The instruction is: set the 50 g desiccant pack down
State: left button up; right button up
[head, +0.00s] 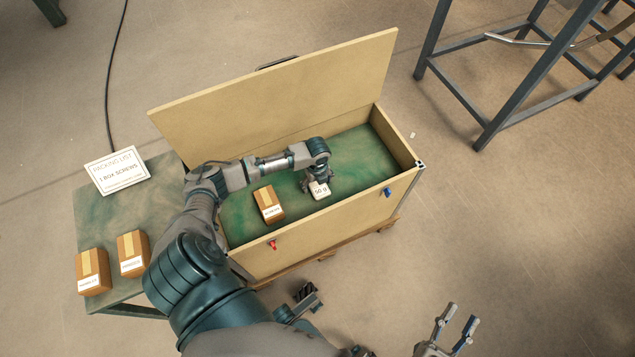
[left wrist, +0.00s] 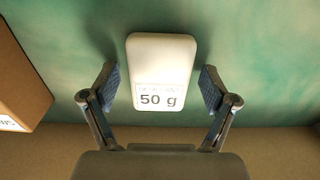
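The white 50 g desiccant pack (head: 320,190) lies inside the open wooden crate (head: 330,227), over its green floor. In the left wrist view the pack (left wrist: 160,75) sits between the two fingers of my left gripper (left wrist: 160,88), its label facing the camera. A narrow gap shows between the pack and each finger, so the gripper is open around it. In the head view my left gripper (head: 308,182) is at the far edge of the pack and partly hides it. My right gripper (head: 461,316) is open and empty, outside the crate at the lower right.
A brown box (head: 269,204) lies in the crate left of the pack. The raised lid (head: 280,95) stands behind. A green side table (head: 135,205) holds two brown boxes (head: 93,270) (head: 132,252) and a packing list sign (head: 117,170). The crate's right end is clear.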

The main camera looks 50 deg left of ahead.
pick_arm(q)
jog(key=shift+r, duration=0.6)
notch_tip(320, 180, up, 5)
jog(key=shift+w+f+p, duration=0.1)
jog(key=shift+p, duration=1.15)
notch_tip(320, 180, up, 6)
jog(key=p, duration=0.2)
pick_arm(e)
notch_tip(320, 180, down, 10)
jog(key=s+d+g+h, duration=0.2)
jog(key=s+g, duration=0.1)
jog(key=g, duration=0.5)
jog(key=shift+d+f+g, duration=0.15)
jog(key=shift+g, duration=0.25)
jog(key=shift+w, duration=0.15)
